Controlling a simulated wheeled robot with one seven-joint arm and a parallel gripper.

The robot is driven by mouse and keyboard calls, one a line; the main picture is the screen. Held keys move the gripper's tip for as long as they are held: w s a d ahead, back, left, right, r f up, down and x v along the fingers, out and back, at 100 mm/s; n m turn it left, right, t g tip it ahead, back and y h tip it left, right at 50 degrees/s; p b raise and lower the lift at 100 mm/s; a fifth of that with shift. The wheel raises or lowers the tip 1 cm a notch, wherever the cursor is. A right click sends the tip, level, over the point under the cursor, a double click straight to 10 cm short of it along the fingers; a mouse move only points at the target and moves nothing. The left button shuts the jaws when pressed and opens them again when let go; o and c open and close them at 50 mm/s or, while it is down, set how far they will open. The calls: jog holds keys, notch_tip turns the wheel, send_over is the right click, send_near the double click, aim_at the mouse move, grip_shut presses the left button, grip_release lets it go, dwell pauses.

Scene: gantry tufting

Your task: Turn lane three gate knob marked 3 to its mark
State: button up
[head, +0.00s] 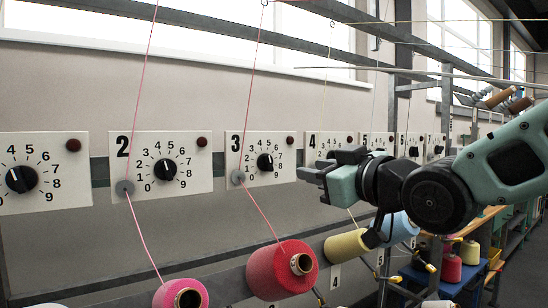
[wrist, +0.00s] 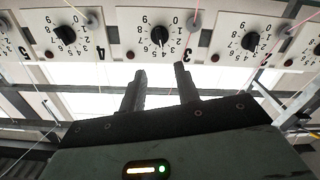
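The lane three panel (head: 285,178) is a white plate marked 3 on the wall, with a printed number scale. Its black knob (head: 265,162) sits at the scale's centre; the white pointer seems to point roughly upward. The wrist view is upside down and shows this knob (wrist: 160,36) just beyond my fingers. I cannot make out a separate target mark. My gripper (head: 312,174) is right of the knob in the head view, before the lane four panel. In the wrist view my gripper (wrist: 160,76) is open and empty, its two fingers apart and not visibly touching the knob.
Similar panels flank it: lane two (head: 200,178) left and lane four (head: 315,142) right, partly hidden by my arm. A pink thread passes a grey disc (head: 238,177) at panel three's lower left. A red yarn cone (head: 275,272) sits below; a yellow cone (head: 346,245) is right.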

aim_at(271, 162)
jog(key=p+x, duration=0.6)
jog(key=x, duration=0.8)
jog(key=shift+w+a+p, duration=0.1)
jog(key=shift+p, duration=0.3)
grip_shut()
